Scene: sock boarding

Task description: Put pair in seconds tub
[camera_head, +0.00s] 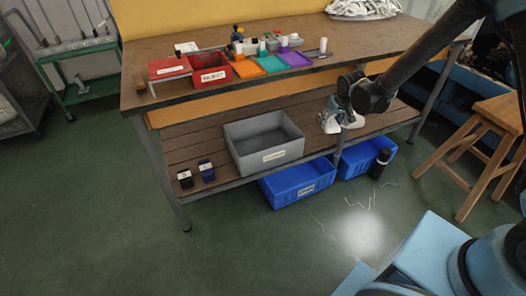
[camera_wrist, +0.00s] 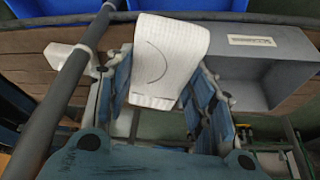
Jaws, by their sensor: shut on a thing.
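My gripper (camera_head: 345,112) is over the lower shelf, to the right of the grey tub. In the wrist view my gripper (camera_wrist: 165,100) is shut on a white ribbed pair (camera_wrist: 170,48), which lies between the finger pads. A second white piece (camera_wrist: 68,55) shows left of the fingers; I cannot tell whether it is separate. The labelled grey tub (camera_head: 237,143) stands on the slatted lower shelf and looks empty; it also shows in the wrist view (camera_wrist: 240,85). Its label is too small to read, so I cannot tell which tub is for seconds.
Two blue tubs (camera_head: 275,189) (camera_head: 352,165) stand on the floor below the shelf. The bench (camera_head: 150,95) above holds a red REJECT bin (camera_head: 210,79) and colored trays. A wooden stool (camera_head: 487,118) is at right.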

